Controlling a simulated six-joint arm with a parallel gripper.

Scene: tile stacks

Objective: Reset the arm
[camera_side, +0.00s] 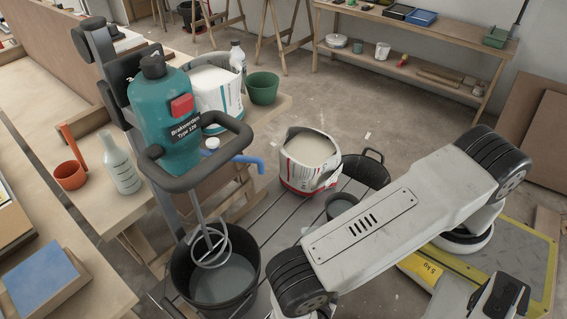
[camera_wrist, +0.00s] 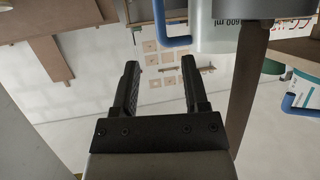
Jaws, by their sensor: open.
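My gripper (camera_wrist: 158,66) shows in the wrist view with its two black fingers apart. Nothing is between the fingers. Behind the gap, several small beige square tiles (camera_wrist: 150,59) appear on a pale surface, well away from the fingertips. In the side view my white arm runs from the right down to the bottom edge, and I cannot make out the gripper there. A blue tile (camera_side: 39,279) lies on a block on the bench at the lower left.
A teal mixer (camera_side: 165,115) stands over a dark bucket (camera_side: 222,282). A blue-handled measuring cup (camera_wrist: 222,30) is close to the right of the gripper in the wrist view. Open floor (camera_side: 385,122) lies farther back.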

